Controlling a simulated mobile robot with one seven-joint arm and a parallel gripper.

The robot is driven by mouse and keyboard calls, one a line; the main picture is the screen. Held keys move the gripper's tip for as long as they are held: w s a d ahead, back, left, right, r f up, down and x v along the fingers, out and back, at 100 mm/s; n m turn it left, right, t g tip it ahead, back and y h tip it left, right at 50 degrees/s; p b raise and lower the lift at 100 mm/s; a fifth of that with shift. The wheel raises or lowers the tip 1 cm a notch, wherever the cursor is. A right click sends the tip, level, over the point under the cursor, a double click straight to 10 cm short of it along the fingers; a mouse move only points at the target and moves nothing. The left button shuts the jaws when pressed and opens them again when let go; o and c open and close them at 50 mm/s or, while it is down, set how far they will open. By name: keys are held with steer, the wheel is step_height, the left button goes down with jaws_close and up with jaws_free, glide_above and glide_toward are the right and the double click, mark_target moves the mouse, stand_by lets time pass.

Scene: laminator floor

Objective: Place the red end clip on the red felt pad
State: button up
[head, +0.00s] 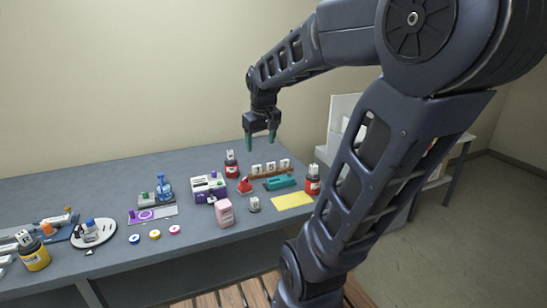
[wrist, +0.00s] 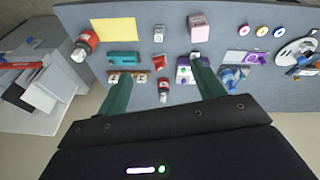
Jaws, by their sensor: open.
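A small red piece (head: 244,186) with a pale top, which looks like the end clip, stands left of the teal block on the grey table; it also shows in the wrist view (wrist: 163,68). I cannot clearly make out a red felt pad; a small pinkish-red disc (head: 174,230) with a pale centre lies nearer the front edge, and it shows in the wrist view (wrist: 242,30). My gripper (head: 261,143) is open and empty, high above the back of the table, with its green fingers pointing down. It is well apart from the red piece.
A red bottle (head: 231,165) stands behind the red piece. A brown rack (head: 271,171) and a teal block (head: 279,183) are to its right, a purple-white box (head: 209,188) to its left. Another red bottle (head: 312,181) stands by a yellow sheet (head: 292,201).

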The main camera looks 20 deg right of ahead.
steer(key=s+m+t, duration=0.1)
steer(key=s+m, duration=0.1)
steer(key=s, duration=0.9)
steer(key=shift+f, duration=0.4)
